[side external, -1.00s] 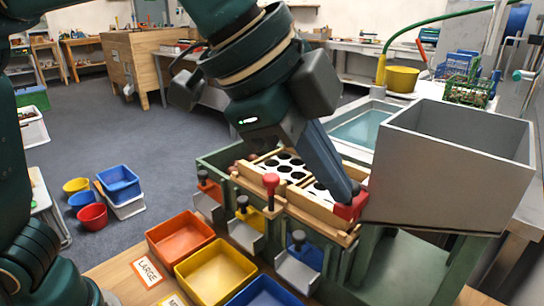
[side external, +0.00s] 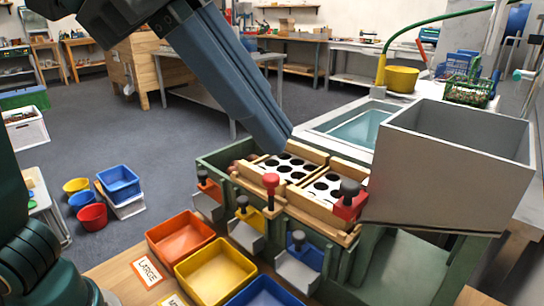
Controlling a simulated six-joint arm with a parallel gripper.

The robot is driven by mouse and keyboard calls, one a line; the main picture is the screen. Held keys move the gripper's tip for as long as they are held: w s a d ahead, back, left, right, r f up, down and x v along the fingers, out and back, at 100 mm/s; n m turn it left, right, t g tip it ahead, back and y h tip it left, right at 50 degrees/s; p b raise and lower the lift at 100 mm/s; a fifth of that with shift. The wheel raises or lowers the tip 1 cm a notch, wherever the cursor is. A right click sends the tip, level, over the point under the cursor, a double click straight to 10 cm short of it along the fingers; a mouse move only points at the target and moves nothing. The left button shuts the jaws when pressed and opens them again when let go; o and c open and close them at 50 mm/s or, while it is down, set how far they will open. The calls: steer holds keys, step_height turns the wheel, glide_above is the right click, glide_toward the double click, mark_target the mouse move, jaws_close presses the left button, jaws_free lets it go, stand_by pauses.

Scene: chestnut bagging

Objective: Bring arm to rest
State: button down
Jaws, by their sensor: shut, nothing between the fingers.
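My gripper (side external: 276,140) reaches down from the top left as long blue-grey fingers, shut and empty. Its tip shows in front of the back left of the green sorting machine (side external: 216,158); the exact gap to the machine cannot be told. The machine has two wood-framed plates (side external: 288,168) with dark round holes. A red slide with a black knob (side external: 349,188) sits at its right front, with no gripper on it. A red knob (side external: 271,181) on a post stands at the front middle.
A big grey hopper (side external: 450,170) stands at the right. Orange (side external: 180,238), yellow (side external: 215,273) and blue (side external: 264,293) bins line the front. A sink (side external: 360,127) lies behind. Tubs (side external: 118,183) stand on the open floor at left.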

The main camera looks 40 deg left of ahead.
steer(key=w+a+f+n+y, duration=0.1)
steer(key=a+f+n, duration=0.15)
steer(key=a, duration=0.35)
steer(key=a+f+n+y, duration=0.1)
steer(key=a+n+y, duration=0.1)
steer(key=a+n, duration=0.35)
steer(key=s+a+f+n, duration=0.1)
steer(key=a+f+n, duration=0.2)
steer(key=f, duration=0.4)
steer(key=s+a+f+n, duration=0.2)
steer(key=a+f+n, duration=0.1)
steer(key=f, duration=0.5)
steer(key=shift+s+f+n, duration=0.15)
steer(key=shift+f+n, duration=0.05)
steer(key=shift+n, duration=0.4)
steer(key=shift+a, duration=0.1)
